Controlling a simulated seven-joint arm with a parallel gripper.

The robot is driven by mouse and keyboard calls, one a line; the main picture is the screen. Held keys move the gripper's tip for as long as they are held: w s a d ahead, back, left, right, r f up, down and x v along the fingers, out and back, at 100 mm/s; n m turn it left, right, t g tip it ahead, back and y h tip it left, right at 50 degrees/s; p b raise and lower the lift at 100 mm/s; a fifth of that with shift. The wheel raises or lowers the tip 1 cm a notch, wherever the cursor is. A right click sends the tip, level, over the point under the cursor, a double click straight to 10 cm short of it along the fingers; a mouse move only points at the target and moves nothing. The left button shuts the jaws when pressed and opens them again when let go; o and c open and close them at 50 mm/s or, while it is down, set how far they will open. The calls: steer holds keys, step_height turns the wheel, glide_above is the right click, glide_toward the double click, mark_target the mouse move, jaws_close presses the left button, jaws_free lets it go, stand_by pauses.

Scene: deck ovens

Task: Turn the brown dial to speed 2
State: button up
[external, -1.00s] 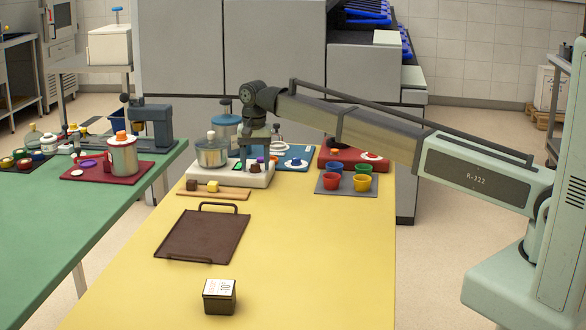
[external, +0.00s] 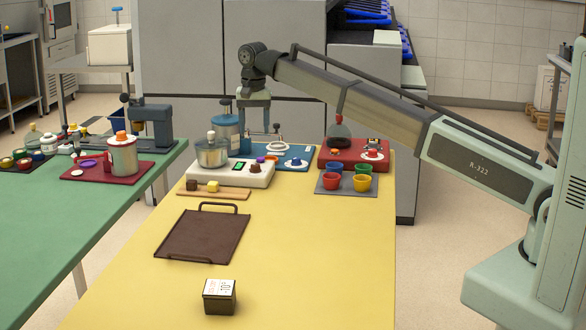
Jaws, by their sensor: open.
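The brown dial (external: 255,168) sits on the front right part of a white appliance base (external: 230,179), at the far end of the yellow table. The dial's pointer and speed marks are too small to read. My gripper (external: 254,130) is open and empty, pointing down above and behind the white base, apart from the dial.
A blue mat (external: 294,164) and a red base with a dark flask (external: 339,133) lie to the right. A grey tray (external: 332,190) holds several coloured cups.

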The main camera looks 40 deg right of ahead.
steer(key=shift+r, duration=1.4)
